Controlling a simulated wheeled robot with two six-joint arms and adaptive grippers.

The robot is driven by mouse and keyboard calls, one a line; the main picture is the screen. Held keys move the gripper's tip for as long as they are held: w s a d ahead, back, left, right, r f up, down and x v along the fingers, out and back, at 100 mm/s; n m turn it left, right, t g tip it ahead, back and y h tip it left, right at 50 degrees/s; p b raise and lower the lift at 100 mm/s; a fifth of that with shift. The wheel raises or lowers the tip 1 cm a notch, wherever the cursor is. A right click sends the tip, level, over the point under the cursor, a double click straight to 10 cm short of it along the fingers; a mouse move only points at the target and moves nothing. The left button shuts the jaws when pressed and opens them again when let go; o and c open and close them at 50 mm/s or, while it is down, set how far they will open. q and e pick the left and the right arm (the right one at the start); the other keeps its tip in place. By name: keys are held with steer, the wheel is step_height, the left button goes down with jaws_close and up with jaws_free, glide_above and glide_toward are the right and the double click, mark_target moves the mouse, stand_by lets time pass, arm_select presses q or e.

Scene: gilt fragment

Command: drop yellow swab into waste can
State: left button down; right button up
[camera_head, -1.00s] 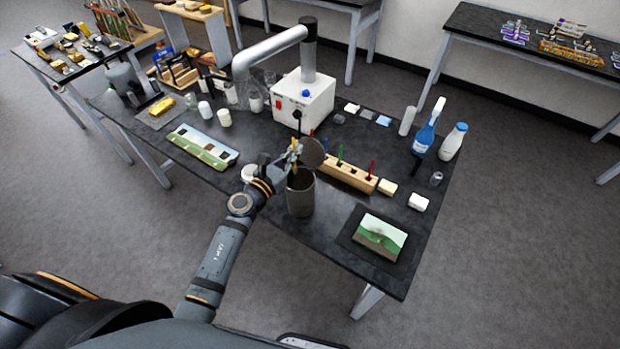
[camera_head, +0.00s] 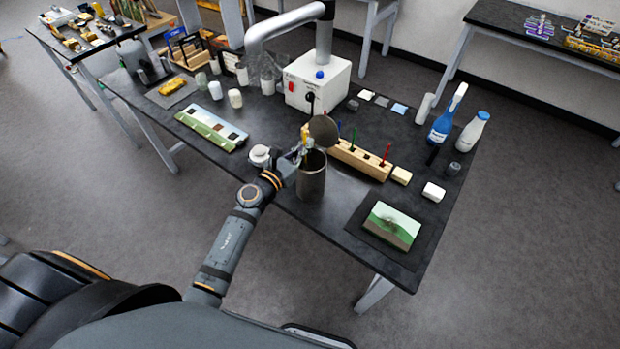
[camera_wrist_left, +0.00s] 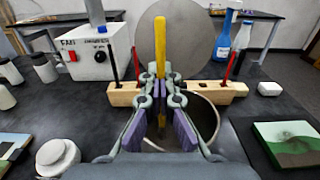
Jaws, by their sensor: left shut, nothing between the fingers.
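The yellow swab (camera_head: 304,154) shows beside my left gripper (camera_head: 299,156), at the left of the waste can's mouth. In the left wrist view the yellow swab (camera_wrist_left: 159,45) stands upright at the fingertips (camera_wrist_left: 160,85), and its lower part is partly hidden by the fingers. I cannot tell whether they touch it. My left gripper is shut. The grey waste can (camera_head: 311,182) stands near the front edge with its round lid (camera_head: 323,130) raised; the lid (camera_wrist_left: 178,35) also shows in the left wrist view. My right gripper is not in view.
A wooden rack (camera_head: 358,158) with coloured sticks stands behind the can. A white jar (camera_head: 260,156) is left of the gripper. A white box machine (camera_head: 317,82) stands behind, and a green picture (camera_head: 391,226) lies on the right.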

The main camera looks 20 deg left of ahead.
arm_select(q)
steer(key=c, duration=1.4)
jaws_free()
steer(key=shift+c, duration=0.2)
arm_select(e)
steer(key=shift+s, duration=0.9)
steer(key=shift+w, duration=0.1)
arm_select(q)
steer(key=shift+s, duration=0.1)
steer(key=shift+s+a+f, duration=0.1)
steer(key=shift+s+a, duration=0.1)
steer(key=shift+s, duration=0.15)
steer(key=v, duration=1.1)
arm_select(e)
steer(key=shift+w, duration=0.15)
arm_select(q)
steer(key=shift+d, duration=0.1)
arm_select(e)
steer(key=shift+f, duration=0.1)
arm_select(q)
steer(key=shift+s, duration=0.1)
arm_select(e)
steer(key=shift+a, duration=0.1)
